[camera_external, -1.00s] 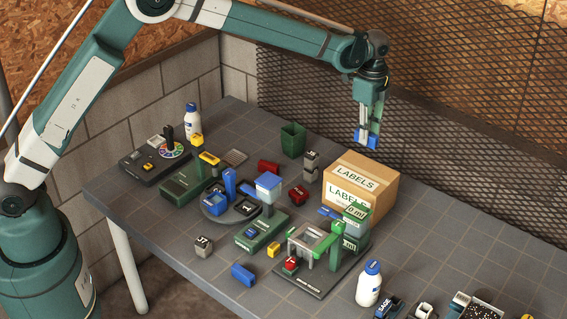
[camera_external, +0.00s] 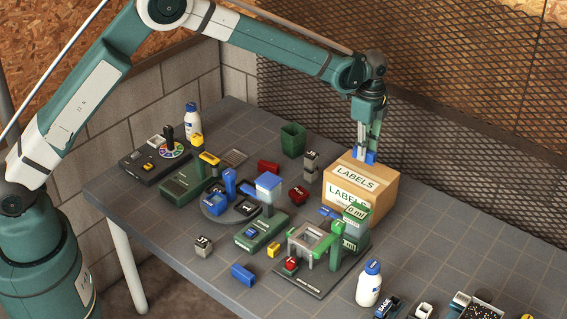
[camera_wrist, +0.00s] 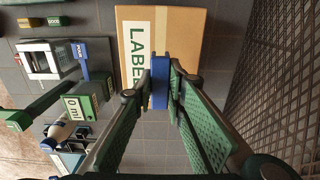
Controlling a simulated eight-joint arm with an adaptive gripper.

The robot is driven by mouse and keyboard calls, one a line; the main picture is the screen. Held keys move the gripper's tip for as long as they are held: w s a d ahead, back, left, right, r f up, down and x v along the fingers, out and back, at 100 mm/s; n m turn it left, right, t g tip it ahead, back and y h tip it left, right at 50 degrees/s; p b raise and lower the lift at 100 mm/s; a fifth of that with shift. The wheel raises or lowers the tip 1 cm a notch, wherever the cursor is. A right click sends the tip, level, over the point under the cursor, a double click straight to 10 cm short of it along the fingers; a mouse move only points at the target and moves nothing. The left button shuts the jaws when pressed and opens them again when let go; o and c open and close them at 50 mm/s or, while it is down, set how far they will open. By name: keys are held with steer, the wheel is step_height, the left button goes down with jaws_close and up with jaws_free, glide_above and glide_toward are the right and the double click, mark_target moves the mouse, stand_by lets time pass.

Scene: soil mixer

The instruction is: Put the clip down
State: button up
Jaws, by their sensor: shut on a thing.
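The clip is a small blue piece (camera_wrist: 160,82), held between the two green fingers of my gripper (camera_wrist: 164,92) in the wrist view. In the external view my gripper (camera_external: 364,151) points down, with the blue clip (camera_external: 370,157) at its tips. It is at the cardboard box (camera_external: 384,191) marked LABELS, over the far part of its top. I cannot tell whether the clip touches the box. The box also shows behind the clip in the wrist view (camera_wrist: 190,50).
A green bin (camera_external: 293,140) and grey blocks (camera_external: 311,167) stand left of the box. A green dispenser stand (camera_external: 334,245) is in front of it. A white bottle (camera_external: 369,283) stands at the front. A mesh wall (camera_external: 440,140) is behind. The table right of the box is clear.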

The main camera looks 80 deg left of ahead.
mark_target(363, 171)
steer(key=shift+f, duration=0.3)
steer(key=shift+f, duration=1.85)
steer(key=shift+f, duration=0.2)
steer(key=o, duration=0.7)
steer(key=shift+r, duration=0.15)
step_height(363, 171, up, 12)
steer(key=shift+r, duration=0.1)
